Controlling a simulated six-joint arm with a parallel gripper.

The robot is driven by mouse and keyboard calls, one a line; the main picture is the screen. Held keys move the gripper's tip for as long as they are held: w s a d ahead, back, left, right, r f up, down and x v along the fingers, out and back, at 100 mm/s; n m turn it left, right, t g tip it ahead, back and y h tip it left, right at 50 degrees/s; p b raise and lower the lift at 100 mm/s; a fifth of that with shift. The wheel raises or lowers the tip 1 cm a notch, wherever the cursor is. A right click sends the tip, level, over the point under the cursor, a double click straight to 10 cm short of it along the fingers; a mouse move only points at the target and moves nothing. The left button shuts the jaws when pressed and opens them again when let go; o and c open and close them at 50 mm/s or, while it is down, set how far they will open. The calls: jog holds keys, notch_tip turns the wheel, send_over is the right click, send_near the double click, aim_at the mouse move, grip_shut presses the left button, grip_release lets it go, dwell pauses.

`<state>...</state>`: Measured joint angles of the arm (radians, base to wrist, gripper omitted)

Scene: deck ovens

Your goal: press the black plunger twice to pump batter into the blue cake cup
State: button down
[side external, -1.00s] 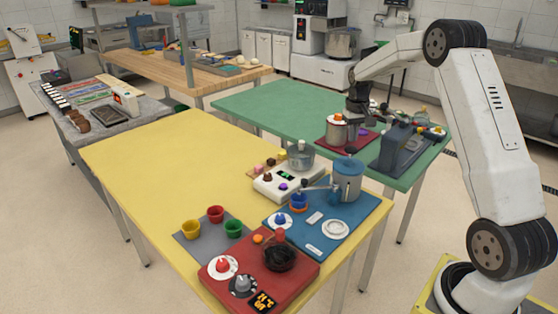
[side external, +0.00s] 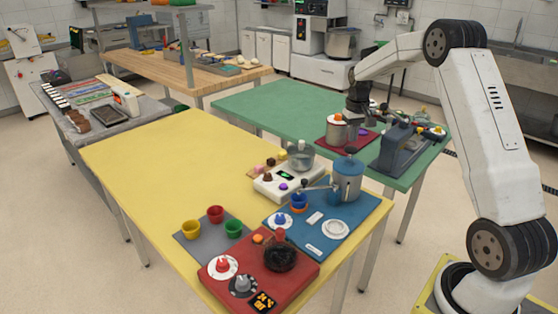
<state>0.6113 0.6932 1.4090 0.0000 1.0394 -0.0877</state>
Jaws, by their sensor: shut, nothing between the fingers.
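The blue cake cup (side external: 299,201) stands on the blue mat (side external: 368,209) on the yellow table, with a bit of orange at its base. Right of it is a blue-grey batter container (side external: 347,183) with a dark knob on its lid. A thin arm reaches from it towards the cup. My gripper (side external: 357,112) is far from these, over the green table beside a metal pot. It is small and dark in view, shut and empty.
A metal pot (side external: 336,132) on a dark red mat and a grey-blue machine (side external: 397,150) stand close to my gripper. A white scale (side external: 288,183) is behind the cup. A red board (side external: 222,284) and coloured cups are in front. The yellow table's left half is clear.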

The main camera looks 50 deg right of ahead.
aim_at(351, 147)
jog(key=shift+f, duration=2.2)
jog(key=shift+r, duration=2.2)
jog(key=shift+f, duration=2.35)
jog(key=shift+r, duration=2.35)
